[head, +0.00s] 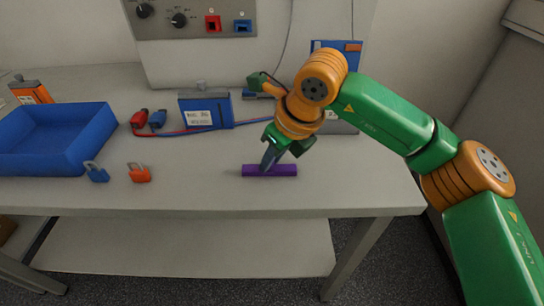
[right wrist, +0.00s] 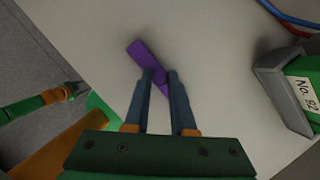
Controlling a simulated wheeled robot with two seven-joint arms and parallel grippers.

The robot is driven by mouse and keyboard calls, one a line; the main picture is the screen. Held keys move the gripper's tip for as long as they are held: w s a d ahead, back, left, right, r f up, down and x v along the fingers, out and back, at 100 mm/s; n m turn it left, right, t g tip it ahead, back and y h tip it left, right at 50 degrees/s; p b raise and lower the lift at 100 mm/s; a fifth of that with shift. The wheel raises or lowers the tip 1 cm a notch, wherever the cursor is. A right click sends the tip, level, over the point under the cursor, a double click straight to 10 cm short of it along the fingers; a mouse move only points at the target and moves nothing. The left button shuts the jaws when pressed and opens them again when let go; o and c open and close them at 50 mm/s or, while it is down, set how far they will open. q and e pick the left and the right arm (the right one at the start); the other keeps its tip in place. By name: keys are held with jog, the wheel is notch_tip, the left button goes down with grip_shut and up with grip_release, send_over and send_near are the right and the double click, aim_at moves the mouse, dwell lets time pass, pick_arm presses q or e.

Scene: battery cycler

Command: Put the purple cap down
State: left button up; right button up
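The purple cap (head: 285,171) is a long, narrow bar lying flat on the bench near its front edge. My right gripper (head: 269,160) points down at the cap's middle, its fingertips at the cap. In the right wrist view, the two fingers (right wrist: 160,73) stand apart, with the cap (right wrist: 146,55) running diagonally under and between the tips. I see a gap between the fingers and no clear grip on the cap. Part of my left arm and its gripper (right wrist: 76,87) shows small at the left of that view; its finger state is unclear.
A blue tray (head: 98,131) stands on the left, with a blue padlock (head: 97,173) and an orange padlock (head: 139,173) near it. A blue battery unit (head: 207,111) and red and blue connectors (head: 139,119) lie behind. The bench (head: 205,178) is clear left of the cap.

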jog(key=o, duration=0.3)
jog(key=shift+r, duration=0.2)
jog(key=v, duration=1.2)
jog(key=shift+f, duration=0.1)
